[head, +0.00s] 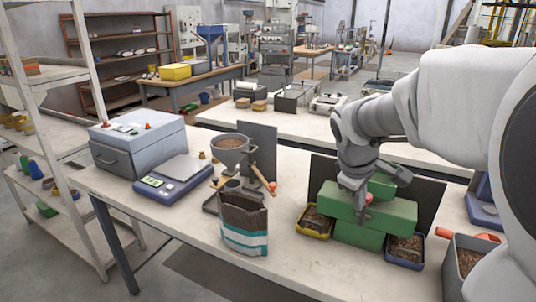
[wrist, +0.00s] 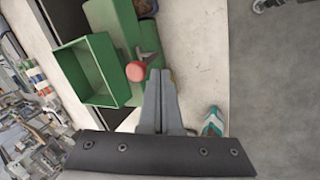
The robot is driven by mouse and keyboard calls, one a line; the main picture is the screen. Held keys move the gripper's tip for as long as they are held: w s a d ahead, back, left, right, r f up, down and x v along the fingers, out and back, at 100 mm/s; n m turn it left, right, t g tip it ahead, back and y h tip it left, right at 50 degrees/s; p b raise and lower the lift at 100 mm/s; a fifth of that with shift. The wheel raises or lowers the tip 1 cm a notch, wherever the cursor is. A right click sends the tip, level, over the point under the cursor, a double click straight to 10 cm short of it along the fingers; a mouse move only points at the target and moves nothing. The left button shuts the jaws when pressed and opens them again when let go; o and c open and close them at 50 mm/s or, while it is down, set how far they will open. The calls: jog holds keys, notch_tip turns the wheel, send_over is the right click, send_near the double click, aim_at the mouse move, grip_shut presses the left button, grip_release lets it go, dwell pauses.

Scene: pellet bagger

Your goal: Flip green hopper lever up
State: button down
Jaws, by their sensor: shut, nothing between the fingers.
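The green hopper (head: 385,213) stands on the right part of the near bench, partly hidden by my arm. In the wrist view its open green box (wrist: 88,70) is left of my fingers. The hopper's lever ends in a red knob (head: 368,198); the knob also shows in the wrist view (wrist: 136,71), beside a grey metal piece. Whether the lever is up or down is hard to tell. My gripper (head: 358,190) is shut and empty, its fingertips (wrist: 160,74) close beside the knob. Whether they touch it I cannot tell.
A yellow tray (head: 311,231) and a blue tray (head: 404,264) of brown pellets flank the hopper. A brown, white and teal bag (head: 244,225) stands left, near a round pellet hopper (head: 230,145). A grey bin (head: 451,268) is at the right.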

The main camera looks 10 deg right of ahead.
jog(key=shift+w+d, duration=0.15)
jog(key=shift+d, duration=0.05)
jog(key=shift+r, duration=0.1)
jog(key=shift+w+d+r+p, duration=0.35)
jog(key=shift+w+r+p, duration=0.2)
jog(key=shift+p, duration=0.1)
jog(key=shift+w+d+r+p, duration=0.35)
jog(key=shift+w+r+p, duration=0.05)
jog(key=shift+w+p, duration=0.2)
jog(key=shift+r, duration=0.2)
jog(key=shift+d+r+p, duration=0.1)
jog(key=shift+r+p, duration=0.55)
jog(key=shift+p, duration=0.05)
jog(key=shift+s+f, duration=0.1)
